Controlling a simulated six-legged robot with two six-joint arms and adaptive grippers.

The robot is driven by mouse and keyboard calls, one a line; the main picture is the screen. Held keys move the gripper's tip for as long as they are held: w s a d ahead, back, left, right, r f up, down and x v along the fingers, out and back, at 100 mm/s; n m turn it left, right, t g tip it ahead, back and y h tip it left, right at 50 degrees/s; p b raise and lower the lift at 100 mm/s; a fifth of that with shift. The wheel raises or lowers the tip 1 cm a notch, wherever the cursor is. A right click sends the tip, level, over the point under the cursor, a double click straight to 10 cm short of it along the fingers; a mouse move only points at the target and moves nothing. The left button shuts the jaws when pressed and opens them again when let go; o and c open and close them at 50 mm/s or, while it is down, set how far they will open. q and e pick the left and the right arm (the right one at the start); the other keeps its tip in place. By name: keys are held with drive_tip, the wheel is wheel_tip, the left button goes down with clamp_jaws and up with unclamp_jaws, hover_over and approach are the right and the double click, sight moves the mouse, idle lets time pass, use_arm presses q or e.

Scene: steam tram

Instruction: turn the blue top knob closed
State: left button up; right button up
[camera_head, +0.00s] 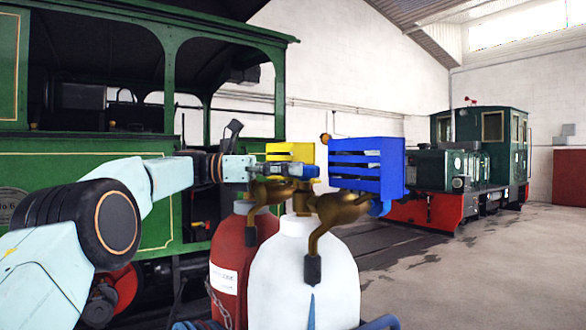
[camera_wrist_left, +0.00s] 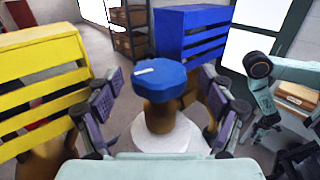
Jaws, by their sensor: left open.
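The blue top knob (camera_wrist_left: 160,80) is an eight-sided cap with a white mark on top. It sits on a brass valve above a white cylinder (camera_head: 303,272). My left gripper (camera_wrist_left: 160,88) is open, one finger on each side of the knob, with a visible gap on both sides in the left wrist view. In the head view the left gripper (camera_head: 285,170) reaches in from the left at the knob's height, and the knob (camera_head: 309,171) is partly hidden.
A slatted blue box (camera_head: 367,168) stands right of the knob and a slatted yellow box (camera_head: 290,151) behind it. A red cylinder (camera_head: 240,255) stands left of the white one. A green tram (camera_head: 85,160) fills the left. The floor at right is clear.

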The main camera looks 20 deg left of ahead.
use_arm(q)
drive_tip(key=shift+d+f, duration=0.1)
drive_tip(key=shift+d, duration=0.1)
drive_tip(key=shift+a+n+t, duration=0.1)
drive_tip(key=shift+n+t, duration=0.2)
drive_tip(key=shift+t, duration=0.1)
drive_tip(key=shift+s+n+t+y, duration=0.15)
drive_tip(key=shift+n+t+y, duration=0.45)
drive_tip(key=shift+t, duration=0.5)
